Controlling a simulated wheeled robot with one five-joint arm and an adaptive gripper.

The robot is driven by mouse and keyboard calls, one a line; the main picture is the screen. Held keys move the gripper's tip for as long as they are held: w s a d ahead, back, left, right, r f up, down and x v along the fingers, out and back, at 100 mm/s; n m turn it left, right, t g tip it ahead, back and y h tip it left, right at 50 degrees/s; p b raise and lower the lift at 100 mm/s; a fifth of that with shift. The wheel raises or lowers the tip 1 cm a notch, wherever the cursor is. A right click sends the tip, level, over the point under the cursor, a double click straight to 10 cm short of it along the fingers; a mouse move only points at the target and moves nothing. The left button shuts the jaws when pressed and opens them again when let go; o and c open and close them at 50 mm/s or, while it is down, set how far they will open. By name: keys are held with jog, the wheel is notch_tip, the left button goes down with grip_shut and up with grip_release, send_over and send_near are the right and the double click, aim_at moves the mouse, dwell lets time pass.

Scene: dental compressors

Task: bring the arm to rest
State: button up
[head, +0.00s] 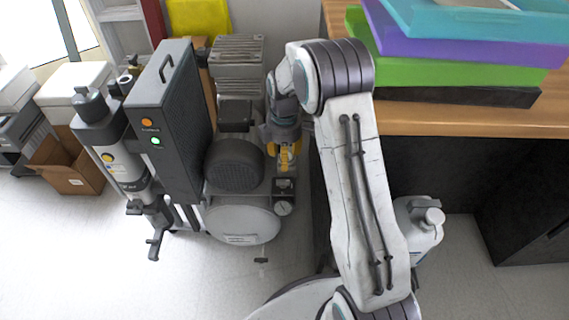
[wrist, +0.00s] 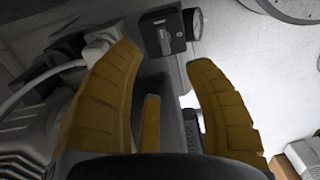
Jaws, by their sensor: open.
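My gripper (head: 287,158) is at the right side of the compressor, pointing down beside the pressure gauge and switch box. In the wrist view my gripper (wrist: 168,95) shows its yellow-brown fingers spread apart with nothing held between them. The compressor (head: 236,175) stands on the floor left of my arm, with a round dark motor and a white tank. Its switch box (wrist: 163,33) and gauge (wrist: 194,24) lie just beyond my fingertips in the wrist view. I cannot tell whether a finger touches the compressor. My arm reaches up and over from the bottom right.
A dark cabinet unit (head: 172,120) with orange and green buttons stands left of the compressor. A wooden desk (head: 455,118) with stacked coloured trays (head: 450,62) is at the right. A white bottle (head: 419,228) stands below it. A cardboard box (head: 72,168) is at the left. The front-left floor is clear.

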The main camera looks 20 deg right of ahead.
jog(key=shift+r, duration=0.55)
jog(key=s+r+m+t+p, duration=0.1)
jog(key=s+r+m+p, duration=0.2)
jog(key=s+r+p, duration=0.65)
jog(key=s+r+m+t+p, duration=0.1)
jog(key=s+r+m+p, duration=0.3)
jog(key=r, duration=1.1)
jog(key=s+r+m+p, duration=0.2)
jog(key=s+r+p, duration=0.2)
jog(key=r+p, duration=0.65)
jog(key=s+r+m+t+p, duration=0.1)
jog(key=s+r+m+p, duration=0.4)
jog(key=s+r, duration=0.5)
jog(key=shift+s+a+r+m+p, duration=0.25)
jog(key=shift+a+r+m+p, duration=0.05)
jog(key=shift+r+p, duration=0.2)
